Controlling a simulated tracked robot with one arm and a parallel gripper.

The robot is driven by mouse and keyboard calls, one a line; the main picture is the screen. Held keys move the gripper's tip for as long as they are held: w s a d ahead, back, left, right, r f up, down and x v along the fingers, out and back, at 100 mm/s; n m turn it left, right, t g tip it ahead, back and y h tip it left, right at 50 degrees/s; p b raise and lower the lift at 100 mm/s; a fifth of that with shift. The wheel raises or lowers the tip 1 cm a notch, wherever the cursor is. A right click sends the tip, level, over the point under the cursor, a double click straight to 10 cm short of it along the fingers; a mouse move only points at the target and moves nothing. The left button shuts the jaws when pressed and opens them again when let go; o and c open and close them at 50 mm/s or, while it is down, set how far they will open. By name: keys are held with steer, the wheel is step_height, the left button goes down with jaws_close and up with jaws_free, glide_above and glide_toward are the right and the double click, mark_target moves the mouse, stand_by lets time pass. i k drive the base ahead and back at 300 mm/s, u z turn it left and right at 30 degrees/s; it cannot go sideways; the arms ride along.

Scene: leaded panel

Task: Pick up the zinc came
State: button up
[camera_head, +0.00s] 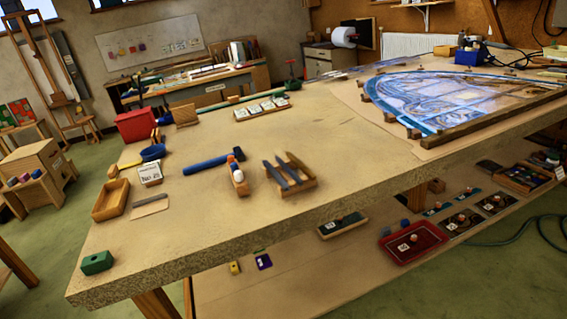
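I cannot tell for certain which thing is the zinc came. Several narrow dark grey strips (281,173) lie slantwise on a small wooden tray (304,184) near the middle of the tabletop. A long thin green strip (235,99) lies along the far edge of the table. The blue leaded panel (450,98) lies flat at the right, with a wooden bar along its near edge. My gripper is not in view.
The big workbench (330,140) has free room between the wooden tray and the panel. A blue-handled tool (208,164), a red box (136,125), a wooden tray (111,199) and a green block (97,263) stand at the left. A lower shelf holds a red tray (413,243).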

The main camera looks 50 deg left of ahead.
mark_target(282, 183)
steer(key=u, duration=0.3)
steer(key=i, duration=1.15)
steer(key=u, duration=0.85)
steer(key=i, duration=0.4)
steer(key=u, duration=0.25)
steer(key=k, duration=0.95)
steer(key=u, duration=0.15)
steer(key=i, duration=0.95)
steer(key=z, duration=0.05)
